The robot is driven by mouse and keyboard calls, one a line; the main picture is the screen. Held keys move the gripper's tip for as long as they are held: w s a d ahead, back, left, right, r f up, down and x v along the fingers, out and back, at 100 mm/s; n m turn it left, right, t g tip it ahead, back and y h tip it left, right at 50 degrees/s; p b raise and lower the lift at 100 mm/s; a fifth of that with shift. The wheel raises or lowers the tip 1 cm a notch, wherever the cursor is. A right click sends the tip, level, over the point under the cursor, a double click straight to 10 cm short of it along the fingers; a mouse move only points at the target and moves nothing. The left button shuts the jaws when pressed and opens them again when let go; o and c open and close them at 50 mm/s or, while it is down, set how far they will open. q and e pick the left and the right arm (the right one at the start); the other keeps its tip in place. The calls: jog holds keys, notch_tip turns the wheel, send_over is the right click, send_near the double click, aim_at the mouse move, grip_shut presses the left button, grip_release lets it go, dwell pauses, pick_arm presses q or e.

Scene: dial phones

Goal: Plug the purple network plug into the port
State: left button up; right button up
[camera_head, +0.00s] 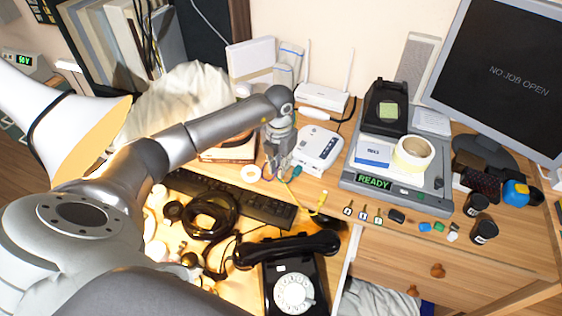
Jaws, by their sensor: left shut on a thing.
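My left gripper (277,168) reaches over the desk from the left, pointing down just left of a white box-like device (318,148). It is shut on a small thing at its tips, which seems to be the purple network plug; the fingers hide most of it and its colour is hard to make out. A teal plug (296,171) lies close to the right of the fingertips. A white router (321,97) with antennas stands behind. I cannot make out the port. My right gripper is not in view.
A black keyboard (240,200) and a black dial phone (292,285) lie in front. A grey station with a READY display (374,182) stands right of the white device. A monitor (505,75) stands at right. Small keys and coloured blocks lie along the desk's front edge.

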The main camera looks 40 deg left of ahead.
pick_arm(q)
jog(key=shift+r, duration=0.1)
jog(key=shift+r+p, duration=1.05)
jog(key=shift+r, duration=0.35)
jog(key=shift+s, duration=0.1)
